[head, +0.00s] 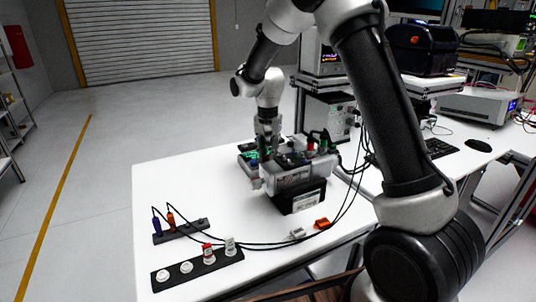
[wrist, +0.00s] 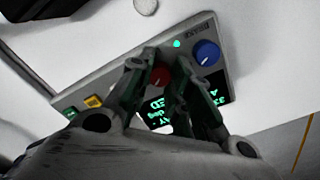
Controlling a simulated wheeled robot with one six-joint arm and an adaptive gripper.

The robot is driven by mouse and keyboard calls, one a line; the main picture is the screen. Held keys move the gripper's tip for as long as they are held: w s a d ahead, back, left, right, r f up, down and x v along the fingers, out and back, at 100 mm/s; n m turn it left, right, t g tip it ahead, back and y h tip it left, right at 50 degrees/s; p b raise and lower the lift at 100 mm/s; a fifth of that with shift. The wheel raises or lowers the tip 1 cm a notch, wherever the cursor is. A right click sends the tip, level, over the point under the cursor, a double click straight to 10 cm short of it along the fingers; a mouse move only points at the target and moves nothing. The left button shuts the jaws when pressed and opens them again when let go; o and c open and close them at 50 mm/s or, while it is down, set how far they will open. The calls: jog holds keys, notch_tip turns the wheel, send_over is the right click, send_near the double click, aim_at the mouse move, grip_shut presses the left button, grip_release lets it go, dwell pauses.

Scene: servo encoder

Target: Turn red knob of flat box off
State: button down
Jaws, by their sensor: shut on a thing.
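In the wrist view the flat box (wrist: 98,84) is a grey panel lying on the white table, with a red knob (wrist: 158,76), a blue knob (wrist: 206,53) and a dark display with green text. My gripper (wrist: 157,70) is at the red knob, its two fingers on either side and shut on it. The fingers partly hide the knob and the display, so its pointer is only partly visible. In the head view my gripper (head: 264,152) reaches down to the box (head: 246,150), which is mostly hidden behind other equipment.
A grey and black device (head: 300,182) with cables stands just in front of the box. Black strips with plugs and knobs (head: 197,270) lie at the table's front left. The left part of the white table (head: 180,190) is clear.

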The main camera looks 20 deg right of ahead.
aim_at(268, 156)
jog(key=n, duration=0.5)
jog(key=shift+n, duration=0.4)
jog(key=n, duration=0.5)
dwell(0.4)
jog(key=c, duration=1.3)
grip_release()
notch_tip(268, 156, up, 12)
